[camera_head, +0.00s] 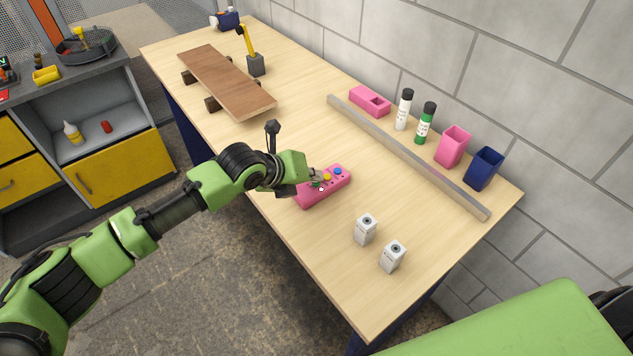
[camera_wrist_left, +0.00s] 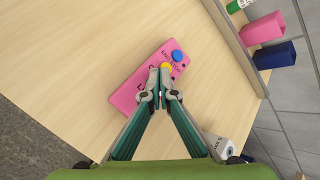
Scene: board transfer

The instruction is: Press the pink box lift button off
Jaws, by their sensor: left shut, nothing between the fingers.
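A pink control box (camera_head: 309,200) lies near the front edge of the wooden table. A blue button (camera_head: 338,171), a yellow button (camera_head: 327,177) and part of a green one show on its top. My left gripper (camera_head: 317,176) reaches over the box from the left, its fingers shut and empty. In the left wrist view, the fingertips (camera_wrist_left: 165,97) are over the pink box (camera_wrist_left: 127,95), close to the yellow button (camera_wrist_left: 166,67); the blue button (camera_wrist_left: 178,56) is clear beyond. The fingers hide part of the box top. I cannot tell whether they touch a button.
Two small white boxes (camera_head: 366,229) (camera_head: 392,256) stand to the right of the pink box. A metal rail (camera_head: 410,160) crosses the table behind, with bottles and pink and blue holders (camera_head: 484,169) beyond. A wooden board (camera_head: 226,83) on supports is at the far left.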

